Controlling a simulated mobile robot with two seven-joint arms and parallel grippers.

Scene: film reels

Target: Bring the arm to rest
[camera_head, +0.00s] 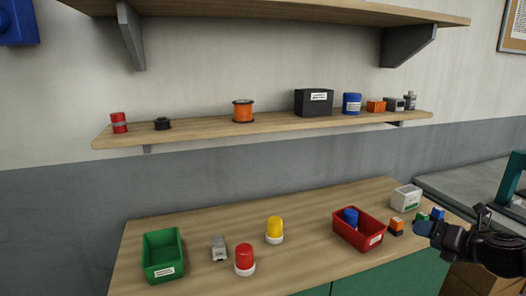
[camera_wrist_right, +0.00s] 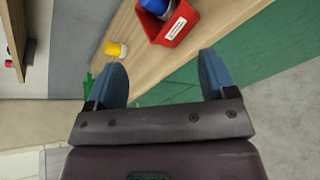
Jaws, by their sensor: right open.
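My right gripper (camera_head: 431,221) is at the right side of the head view, near the bench's right end, with dark jaws and blue fingertips. In the right wrist view the two blue fingers (camera_wrist_right: 163,72) stand wide apart with nothing held between them. Beyond them are the bench front and a red bin (camera_wrist_right: 174,24) with a blue item (camera_wrist_right: 156,7) in it. My left gripper is not in view.
The wooden bench (camera_head: 205,287) holds a green bin (camera_head: 162,255), red and yellow capped jars, the red bin (camera_head: 350,238), an orange-black item (camera_head: 395,226) and a white box (camera_head: 405,198). The wall shelf (camera_head: 200,132) carries an orange reel (camera_head: 243,111) and other parts.

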